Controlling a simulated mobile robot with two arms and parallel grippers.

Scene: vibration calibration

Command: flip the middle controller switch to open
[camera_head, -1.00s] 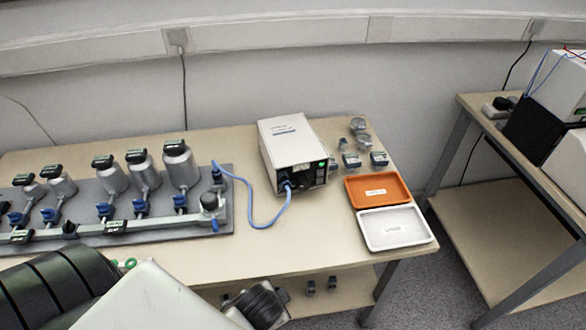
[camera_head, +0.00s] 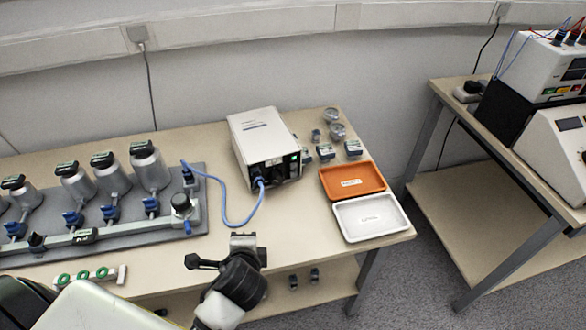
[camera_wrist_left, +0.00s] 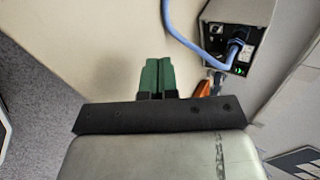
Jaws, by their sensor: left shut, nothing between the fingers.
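My left gripper (camera_head: 192,262) is shut and empty, over the table's front edge, its fingers pointing left in the head view. Its green fingers touch each other in the left wrist view (camera_wrist_left: 155,76). A white instrument box (camera_head: 264,150) with a blue cable and a green light stands beyond it; the box also shows in the left wrist view (camera_wrist_left: 232,18). A grey rig (camera_head: 140,232) with several silver vessels and blue valves lies to the left. I cannot tell which part is the middle controller switch. My right gripper is not in view.
An orange tray (camera_head: 374,190) and a white tray (camera_head: 345,233) lie at the table's right end. A strip with green rings (camera_head: 90,275) lies at the front edge. Stacked instruments (camera_head: 560,80) with wires stand on the right-hand table. A floor gap separates the tables.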

